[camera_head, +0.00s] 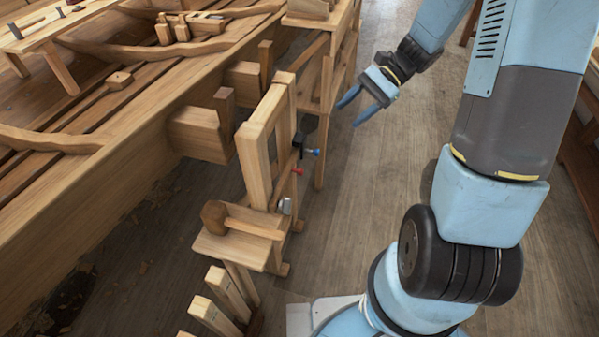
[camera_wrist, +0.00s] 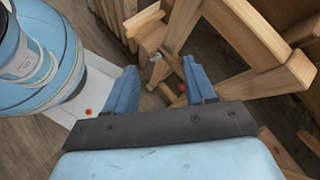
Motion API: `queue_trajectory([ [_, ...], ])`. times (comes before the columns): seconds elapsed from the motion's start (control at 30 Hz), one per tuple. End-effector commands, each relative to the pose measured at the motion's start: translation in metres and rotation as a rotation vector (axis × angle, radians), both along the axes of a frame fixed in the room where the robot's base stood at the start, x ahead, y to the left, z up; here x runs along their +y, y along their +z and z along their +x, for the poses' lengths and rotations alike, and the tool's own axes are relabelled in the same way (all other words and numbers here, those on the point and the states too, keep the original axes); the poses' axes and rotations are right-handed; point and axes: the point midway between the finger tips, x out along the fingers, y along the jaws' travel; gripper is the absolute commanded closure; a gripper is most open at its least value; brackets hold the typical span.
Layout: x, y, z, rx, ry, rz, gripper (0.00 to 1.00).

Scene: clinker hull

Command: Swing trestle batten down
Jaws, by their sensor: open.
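A pale wooden trestle (camera_head: 256,165) stands beside the hull, with an upright frame of light timber above a small shelf. A black fitting with a blue-tipped knob (camera_head: 316,152) and a red knob (camera_head: 298,171) sit on the frame's right side. My gripper (camera_head: 349,114) is open and empty, right of the frame and apart from it. In the wrist view my gripper (camera_wrist: 158,66) has trestle timber (camera_wrist: 255,82) beyond its fingers.
The planked hull (camera_head: 110,150) fills the left side, with loose blocks (camera_head: 180,30) on it. A wooden bench (camera_head: 325,60) stands behind the trestle. Several upright boards (camera_head: 215,315) stand in front.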

Motion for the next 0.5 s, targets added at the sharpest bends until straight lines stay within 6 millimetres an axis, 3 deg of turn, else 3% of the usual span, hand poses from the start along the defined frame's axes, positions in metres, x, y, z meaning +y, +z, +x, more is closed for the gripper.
queue_trajectory([
  [0.5, 0.003, -0.117, 0.042, 0.367, -0.324, 0.276, 0.45],
])
